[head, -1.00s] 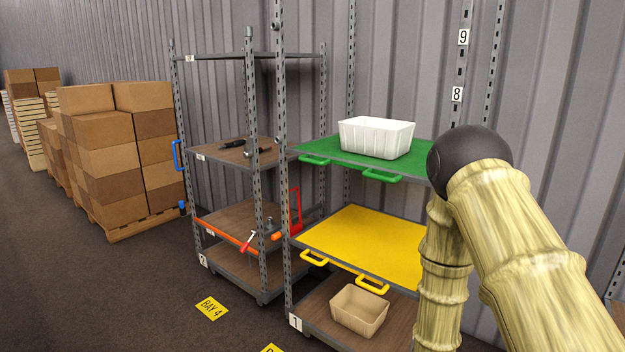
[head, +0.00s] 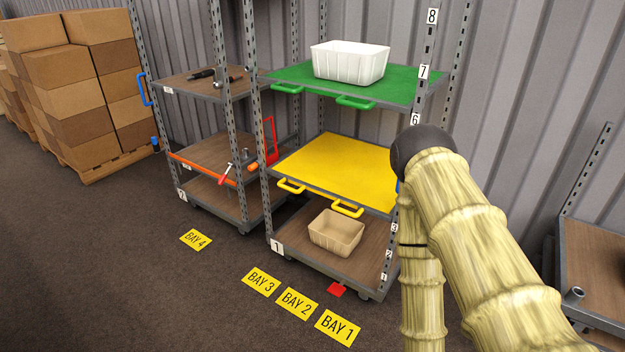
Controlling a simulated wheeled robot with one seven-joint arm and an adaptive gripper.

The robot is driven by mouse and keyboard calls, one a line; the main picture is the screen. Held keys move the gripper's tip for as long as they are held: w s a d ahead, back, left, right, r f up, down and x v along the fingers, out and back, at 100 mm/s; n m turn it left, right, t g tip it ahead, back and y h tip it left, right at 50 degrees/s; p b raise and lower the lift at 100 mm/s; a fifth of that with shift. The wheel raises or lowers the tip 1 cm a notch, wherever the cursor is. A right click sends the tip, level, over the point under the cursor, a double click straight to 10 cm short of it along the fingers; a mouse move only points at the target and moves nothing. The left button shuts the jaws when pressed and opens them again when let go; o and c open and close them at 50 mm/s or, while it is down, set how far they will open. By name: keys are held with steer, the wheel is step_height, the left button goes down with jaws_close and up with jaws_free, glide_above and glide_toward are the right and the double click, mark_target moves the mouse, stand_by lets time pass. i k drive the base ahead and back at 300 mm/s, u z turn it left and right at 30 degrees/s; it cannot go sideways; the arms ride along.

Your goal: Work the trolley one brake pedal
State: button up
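Trolley one (head: 277,246), marked with a "1" plate on its front left post, stands in the middle with green, yellow and brown shelves. A red brake pedal (head: 337,289) sticks out low at its front edge, just above the floor. Nothing touches the pedal, and the whole of its red face shows. My bamboo-patterned arm crosses the right side and covers part of the trolley's right end. My gripper is out of the frame.
A white crate (head: 350,63) sits on the green shelf (head: 290,74) and a tan crate (head: 336,232) on the bottom shelf. Trolley two (head: 186,140) stands left. Yellow bay plates (head: 297,303) lie on open floor in front. Another trolley (head: 595,262) is at right.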

mark_target(335, 288)
steer(key=u, duration=0.35)
steer(key=k, duration=0.35)
steer(key=z, duration=1.1)
steer(key=i, duration=1.15)
steer(key=u, duration=0.65)
